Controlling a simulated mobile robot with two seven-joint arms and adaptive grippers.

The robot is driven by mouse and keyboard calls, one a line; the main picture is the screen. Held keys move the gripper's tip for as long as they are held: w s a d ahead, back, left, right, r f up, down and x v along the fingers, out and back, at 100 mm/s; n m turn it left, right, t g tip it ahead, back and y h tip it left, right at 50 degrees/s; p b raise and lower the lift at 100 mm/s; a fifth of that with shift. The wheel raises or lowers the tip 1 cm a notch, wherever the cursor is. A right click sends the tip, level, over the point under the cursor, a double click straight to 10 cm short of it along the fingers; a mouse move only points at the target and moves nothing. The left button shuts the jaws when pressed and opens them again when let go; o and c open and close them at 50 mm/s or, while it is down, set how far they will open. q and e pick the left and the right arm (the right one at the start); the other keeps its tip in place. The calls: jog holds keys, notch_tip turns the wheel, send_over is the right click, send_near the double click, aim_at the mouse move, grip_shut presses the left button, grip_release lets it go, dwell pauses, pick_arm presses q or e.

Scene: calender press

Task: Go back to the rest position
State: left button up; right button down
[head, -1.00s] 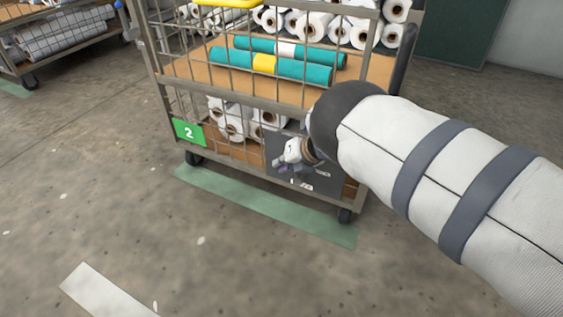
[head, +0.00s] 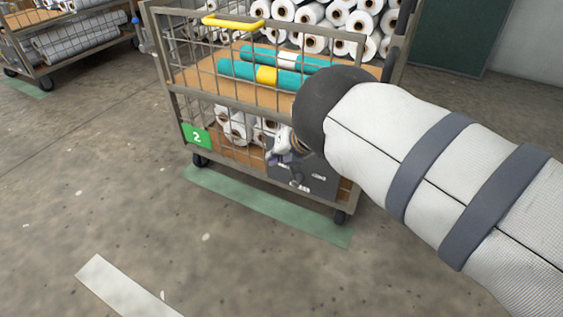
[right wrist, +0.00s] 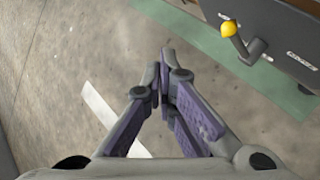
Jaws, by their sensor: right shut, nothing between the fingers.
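My right arm comes in from the right in the head view, its upper part large and close to the camera. My right gripper (head: 281,157) shows small and partly hidden behind my arm, in front of the lower part of the cart. In the right wrist view my right gripper (right wrist: 166,62) is shut, its purple-padded fingers together and empty above the floor. My left gripper is not in any view.
A wire cart (head: 180,92) with a green number 2 sign (head: 196,137) holds white rolls and teal rolls (head: 262,76). A dark panel on it has a yellow-knobbed lever (right wrist: 229,29). Another cart (head: 62,62) stands at left. The floor between is clear.

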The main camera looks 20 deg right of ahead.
jog(key=shift+a+r, duration=0.2)
jog(key=shift+r, duration=0.3)
jog(key=shift+a+r, duration=0.15)
jog(key=shift+r, duration=0.35)
